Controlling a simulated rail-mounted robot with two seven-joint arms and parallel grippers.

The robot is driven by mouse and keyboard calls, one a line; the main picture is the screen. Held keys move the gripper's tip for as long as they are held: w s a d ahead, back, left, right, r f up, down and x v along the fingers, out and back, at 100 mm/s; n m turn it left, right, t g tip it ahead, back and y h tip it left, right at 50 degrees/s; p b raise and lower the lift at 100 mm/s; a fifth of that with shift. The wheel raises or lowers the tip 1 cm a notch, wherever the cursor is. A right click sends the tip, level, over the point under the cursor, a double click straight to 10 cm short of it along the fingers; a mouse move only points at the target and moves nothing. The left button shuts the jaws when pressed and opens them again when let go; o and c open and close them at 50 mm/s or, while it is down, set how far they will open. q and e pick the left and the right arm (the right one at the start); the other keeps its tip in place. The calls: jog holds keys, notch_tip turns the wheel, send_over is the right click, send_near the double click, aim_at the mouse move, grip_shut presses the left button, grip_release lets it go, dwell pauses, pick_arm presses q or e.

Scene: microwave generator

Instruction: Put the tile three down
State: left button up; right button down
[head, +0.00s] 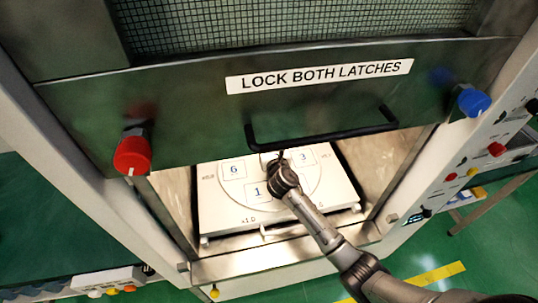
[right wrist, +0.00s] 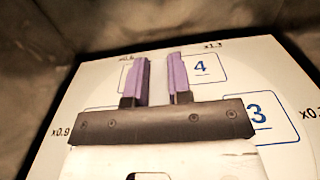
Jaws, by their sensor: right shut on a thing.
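My right gripper (head: 279,160) reaches into the open chamber, over the round plate (head: 238,196) on a white base. In the right wrist view its two purple fingers (right wrist: 158,80) are shut on a pale thing, probably a tile. No number shows on it and its edges blend into the white plate behind. A square marked 3 (head: 304,158) lies right of the gripper in the head view and also shows in the right wrist view (right wrist: 258,115). I cannot tell whether it is a loose tile or a marking. My left gripper is out of view.
Squares marked 6 (head: 233,170), 1 (head: 257,192) and 4 (right wrist: 201,66) lie around the plate. The raised door with its black handle (head: 322,134) hangs just above my right gripper. Metal walls flank the plate. A red knob (head: 132,155) and blue knob (head: 474,101) stick out.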

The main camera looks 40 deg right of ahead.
jog(key=shift+w+d+f, duration=0.1)
jog(key=shift+w+f, duration=0.15)
jog(key=shift+w, duration=0.2)
notch_tip(320, 180, down, 3)
jog(key=shift+f+b, duration=0.15)
jog(key=shift+b, duration=0.85)
jog(key=shift+f, duration=0.35)
jog(key=shift+f+b, duration=0.3)
jog(key=shift+b, duration=0.05)
jog(key=c, duration=1.5)
grip_release()
jog(key=shift+f, duration=0.1)
jog(key=o, duration=0.4)
jog(key=shift+o, duration=0.2)
